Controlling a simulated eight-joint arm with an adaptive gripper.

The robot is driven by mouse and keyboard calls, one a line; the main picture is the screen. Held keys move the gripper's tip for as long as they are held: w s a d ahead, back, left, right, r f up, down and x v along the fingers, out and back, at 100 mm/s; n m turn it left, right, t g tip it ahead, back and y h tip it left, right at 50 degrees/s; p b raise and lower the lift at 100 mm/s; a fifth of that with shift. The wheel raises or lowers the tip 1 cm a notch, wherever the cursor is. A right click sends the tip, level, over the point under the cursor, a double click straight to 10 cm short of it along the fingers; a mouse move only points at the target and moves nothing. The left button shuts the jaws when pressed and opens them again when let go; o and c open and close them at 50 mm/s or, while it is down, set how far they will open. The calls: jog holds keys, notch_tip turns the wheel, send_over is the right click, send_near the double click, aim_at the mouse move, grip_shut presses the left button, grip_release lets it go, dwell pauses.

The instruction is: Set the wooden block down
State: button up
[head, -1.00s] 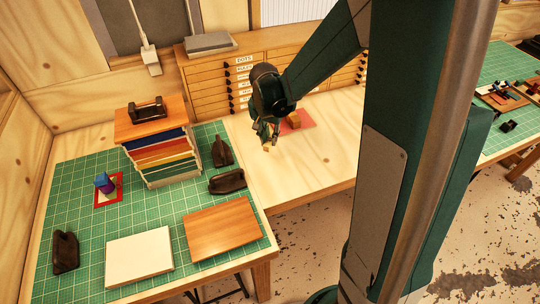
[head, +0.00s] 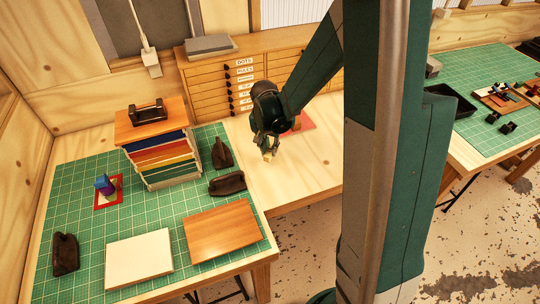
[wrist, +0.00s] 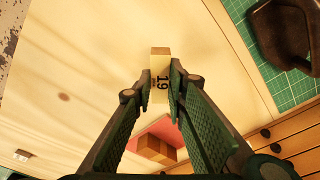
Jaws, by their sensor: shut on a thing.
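The wooden block (wrist: 160,82) is pale, with a black "19" printed on its side. It sits between the fingertips of my gripper (wrist: 160,88), which is shut on it. In the head view the block (head: 268,157) shows small below my gripper (head: 265,148), over the bare wooden tabletop (head: 310,175). I cannot tell whether it touches the tabletop.
A pink-red mat (wrist: 146,132) with another wooden block (wrist: 155,149) lies close behind, towards the drawer cabinet (head: 215,90). The tabletop's front part is clear.

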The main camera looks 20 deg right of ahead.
aim_at(270, 151)
jog(key=shift+f, duration=1.85)
jog(key=shift+f, duration=0.15)
jog(key=o, duration=0.8)
jog(key=shift+o, duration=0.2)
jog(key=shift+r, duration=0.25)
jog(key=shift+s+a+r, duration=0.2)
jog(key=shift+r, duration=1.75)
jog(key=shift+s+a+r, duration=0.2)
jog(key=shift+s+r, duration=0.05)
jog(key=shift+r, duration=1.7)
jog(key=shift+s+a+r, duration=0.2)
jog(key=shift+r, duration=1.75)
